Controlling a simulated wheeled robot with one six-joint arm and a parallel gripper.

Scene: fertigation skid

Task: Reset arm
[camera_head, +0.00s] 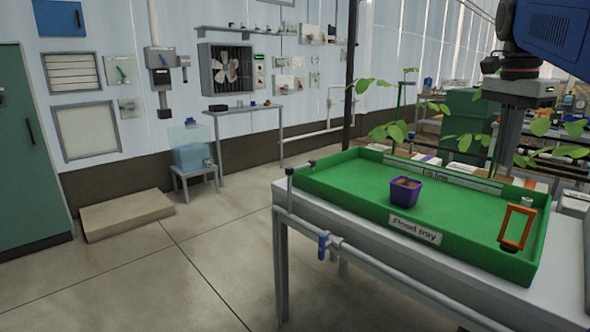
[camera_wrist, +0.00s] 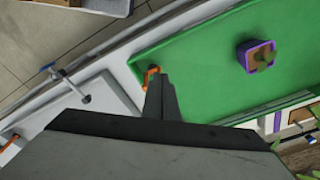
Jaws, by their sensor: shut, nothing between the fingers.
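My gripper (camera_wrist: 160,82) shows in the wrist view with its fingers together and nothing between them. In that view its tips overlap the green flood tray near an orange part (camera_wrist: 151,73) at the tray's edge; I cannot tell the height gap. In the head view my arm comes in from the upper right, above the right end of the flood tray (camera_head: 345,178). A purple pot (camera_head: 405,191) with brown fill stands upright in the tray, apart from my gripper. It also shows in the wrist view (camera_wrist: 242,58).
An orange frame (camera_head: 516,226) stands at the tray's right end. A pipe with a blue-handled valve (camera_head: 323,246) runs along the bench front. Leafy plants (camera_head: 395,131) and a green box (camera_head: 468,122) are behind. The floor at left is open, beside a low slab (camera_head: 127,213).

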